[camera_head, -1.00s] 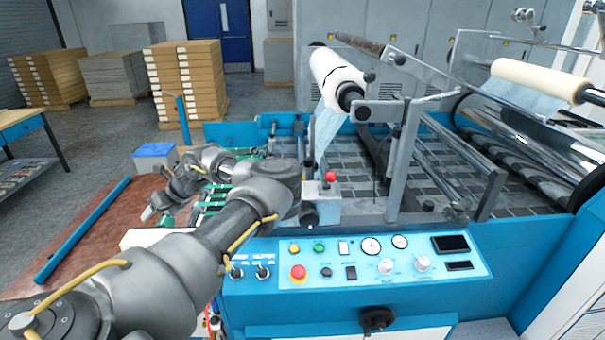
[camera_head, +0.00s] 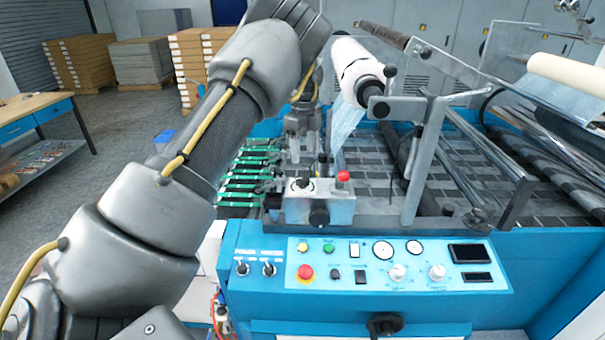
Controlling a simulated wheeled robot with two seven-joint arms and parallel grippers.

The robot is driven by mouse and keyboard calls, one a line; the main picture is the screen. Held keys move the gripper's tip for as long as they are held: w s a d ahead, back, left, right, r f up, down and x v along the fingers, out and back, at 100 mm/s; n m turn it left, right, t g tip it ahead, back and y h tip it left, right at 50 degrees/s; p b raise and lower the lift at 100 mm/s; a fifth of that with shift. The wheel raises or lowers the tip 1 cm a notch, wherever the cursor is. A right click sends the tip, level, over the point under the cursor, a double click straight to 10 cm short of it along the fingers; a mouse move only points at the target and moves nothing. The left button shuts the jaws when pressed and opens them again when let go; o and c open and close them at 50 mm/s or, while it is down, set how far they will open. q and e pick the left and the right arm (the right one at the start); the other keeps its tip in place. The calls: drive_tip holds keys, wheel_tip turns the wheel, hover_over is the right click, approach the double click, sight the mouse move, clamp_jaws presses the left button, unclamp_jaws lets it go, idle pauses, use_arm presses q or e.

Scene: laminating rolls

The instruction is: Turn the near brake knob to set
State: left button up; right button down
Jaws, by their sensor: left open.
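A small grey metal box (camera_head: 330,208) stands on the near side of the machine, above the control panel. It carries a dark round knob (camera_head: 319,214) on its front, a small dark knob (camera_head: 302,184) on top and a red knob (camera_head: 343,176) at its top right. I cannot read which is the brake knob or its setting. My left arm arches in from the left, and my left gripper (camera_head: 306,163) points down just above and behind the box. It is open, with nothing seen between its fingers; whether it touches a knob is unclear. My right gripper is out of view.
A blue control panel (camera_head: 340,283) with switches, gauges, two white knobs and a red button lies below the box. A white film roll (camera_head: 352,65) on a metal bracket stands close behind, to the right. Green strips (camera_head: 240,180) lie left. Paper stacks (camera_head: 80,62) stand far back.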

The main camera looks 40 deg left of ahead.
sight(302, 178)
use_arm(q)
wheel_tip(302, 178, down, 8)
drive_tip(key=shift+a+f+p, duration=0.1)
drive_tip(key=shift+p, duration=1.1)
drive_tip(key=shift+f, duration=0.3)
drive_tip(key=shift+c, duration=0.4)
drive_tip(key=c, duration=0.9)
